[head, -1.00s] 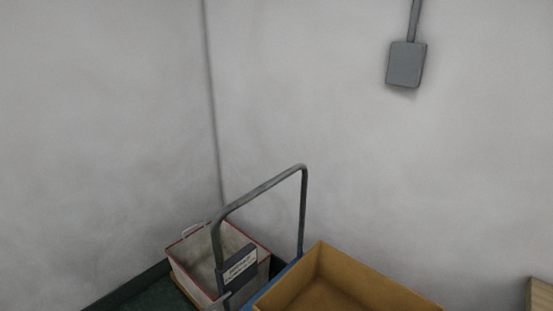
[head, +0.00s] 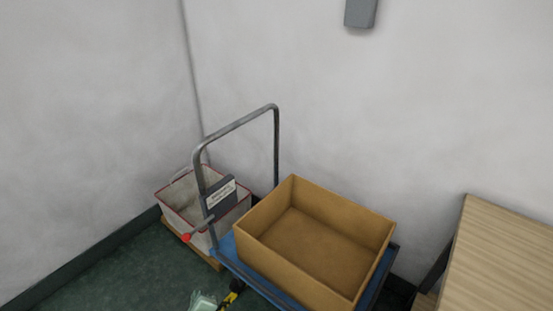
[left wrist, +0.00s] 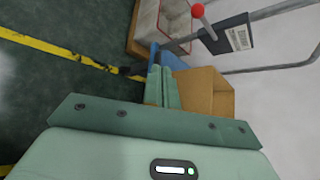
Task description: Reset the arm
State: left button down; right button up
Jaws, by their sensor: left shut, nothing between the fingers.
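My left gripper (head: 203,301) shows only in part, pale green, at the bottom edge of the head view. In the left wrist view its two fingers (left wrist: 163,86) are together and empty. They point toward a blue trolley (head: 225,250) that holds an open, empty brown box (head: 372,262). I cannot tell the exact gap between fingers and trolley. My right gripper is in neither view.
The trolley has a grey upright handle (head: 277,150) and a red-tipped lever (head: 187,238). A white bin with a red rim (head: 180,205) stands behind it in the corner. A wooden table (head: 505,260) is at right. Green floor is clear at lower left.

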pick_arm(q)
jog(key=s+a+r+m+t+y, duration=0.1)
jog(key=a+r+m+y, duration=0.15)
jog(key=a, duration=1.35)
jog(key=s+a+r+m+y, duration=0.15)
jog(key=a+r, duration=0.25)
jog(key=a, duration=1.2)
jog(key=s+a+f+n+g+h, duration=0.1)
jog(key=s+a+f+n+g, duration=0.15)
jog(key=s+f+n, duration=0.4)
jog(key=s+a+f+n+g, duration=0.2)
jog(key=s+f+n+g, duration=0.15)
jog(key=s+f, duration=0.65)
jog(key=s+a+f+n+g+h, duration=0.1)
jog(key=s+f+n+g, duration=0.2)
jog(key=s, duration=0.9)
jog(key=s+a+n+g+h, duration=0.15)
jog(key=s+n, duration=0.35)
jog(key=s, duration=0.7)
jog(key=s+d+f+n+g+h, duration=0.1)
jog(key=s+d+f+n, duration=0.2)
jog(key=d, duration=0.5)
jog(key=s+d+f+n+g+h, duration=0.1)
jog(key=s+d+f, duration=0.3)
jog(key=d, duration=0.5)
jog(key=d+f+h+p, duration=0.1)
jog(key=d+h, duration=0.2)
jog(key=d, duration=1.6)
jog(key=shift+f+n, duration=0.15)
jog(key=shift+n, duration=0.25)
